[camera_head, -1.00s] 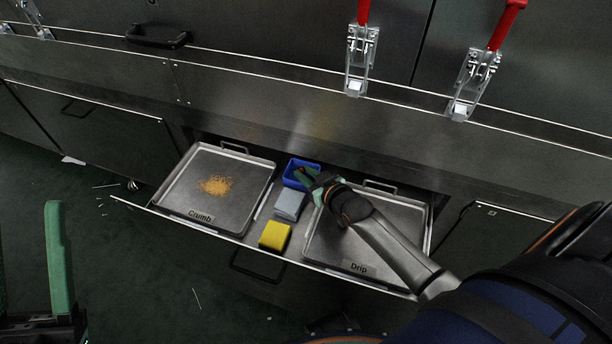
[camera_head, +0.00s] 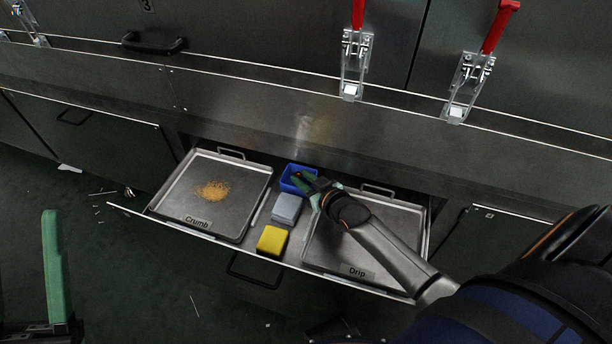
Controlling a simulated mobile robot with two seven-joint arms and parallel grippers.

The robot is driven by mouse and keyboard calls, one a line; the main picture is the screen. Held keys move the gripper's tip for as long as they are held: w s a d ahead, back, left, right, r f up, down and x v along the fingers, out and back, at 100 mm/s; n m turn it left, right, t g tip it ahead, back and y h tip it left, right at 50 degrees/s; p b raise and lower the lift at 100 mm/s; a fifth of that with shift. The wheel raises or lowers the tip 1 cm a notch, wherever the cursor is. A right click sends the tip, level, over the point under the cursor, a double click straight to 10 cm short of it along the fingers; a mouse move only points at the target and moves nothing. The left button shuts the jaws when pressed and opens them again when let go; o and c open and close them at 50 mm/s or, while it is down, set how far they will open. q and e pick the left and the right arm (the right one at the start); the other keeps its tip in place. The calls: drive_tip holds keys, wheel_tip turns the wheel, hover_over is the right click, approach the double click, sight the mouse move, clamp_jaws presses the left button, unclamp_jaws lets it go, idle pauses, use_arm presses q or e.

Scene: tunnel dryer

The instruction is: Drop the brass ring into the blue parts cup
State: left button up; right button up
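The blue parts cup (camera_head: 287,184) stands in the open drawer between the two trays, at the back. My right gripper (camera_head: 300,180) reaches in from the right with its green fingers over the cup's right part. The fingers and cup overlap too closely to tell whether they are open or shut. I cannot make out the brass ring; it may be hidden by the gripper or inside the cup.
A grey-blue block (camera_head: 286,208) and a yellow block (camera_head: 272,240) lie in front of the cup. The Crumb tray (camera_head: 240,215) with orange crumbs is to the left, the Drip tray (camera_head: 325,250) to the right under my arm. Red-handled latches (camera_head: 355,65) are above.

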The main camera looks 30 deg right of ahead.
drive_tip(key=shift+s+a+g+p, duration=0.2)
drive_tip(key=shift+s+g+p, duration=0.1)
drive_tip(key=shift+s+p, duration=0.15)
drive_tip(key=p+v, duration=0.4)
drive_tip(key=v, duration=0.6)
drive_tip(key=shift+s+d+r, duration=0.15)
drive_tip(key=shift+s+r, duration=0.05)
drive_tip(key=shift+r, duration=0.15)
drive_tip(key=shift+s+r, duration=0.1)
drive_tip(key=shift+s, duration=0.35)
use_arm(q)
drive_tip(key=r, duration=0.1)
drive_tip(key=w+r+y, duration=0.1)
drive_tip(key=r+y, duration=0.1)
drive_tip(key=shift+w+a+r+n, duration=0.15)
drive_tip(key=shift+w+a+n, duration=0.05)
drive_tip(key=shift+a+n, duration=0.15)
drive_tip(key=shift+r, duration=0.1)
